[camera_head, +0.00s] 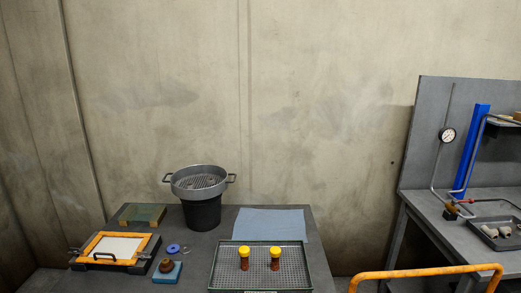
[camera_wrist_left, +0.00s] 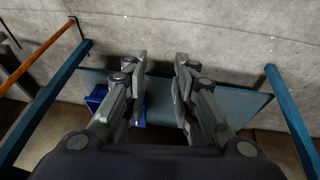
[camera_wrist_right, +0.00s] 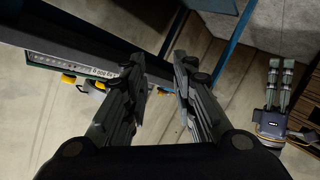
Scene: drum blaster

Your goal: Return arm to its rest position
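Neither of my grippers shows in the head view. In the left wrist view my left gripper (camera_wrist_left: 161,62) has its two fingers apart with nothing between them. In the right wrist view my right gripper (camera_wrist_right: 159,65) also has its fingers apart and is empty. A grey two-fingered gripper (camera_wrist_right: 279,85) shows at the right of that view; I cannot tell for sure whether it is my left one. Neither gripper touches anything that I can see.
A dark table (camera_head: 217,225) holds a tray (camera_head: 221,266) with two yellow-capped bottles, a sieve (camera_head: 199,180) on a black bucket, a blue cloth (camera_head: 270,224) and an orange frame (camera_head: 89,244). An orange rail (camera_head: 427,272) and a gauge bench (camera_head: 408,202) stand right. The left wrist view shows a blue bin (camera_wrist_left: 97,97).

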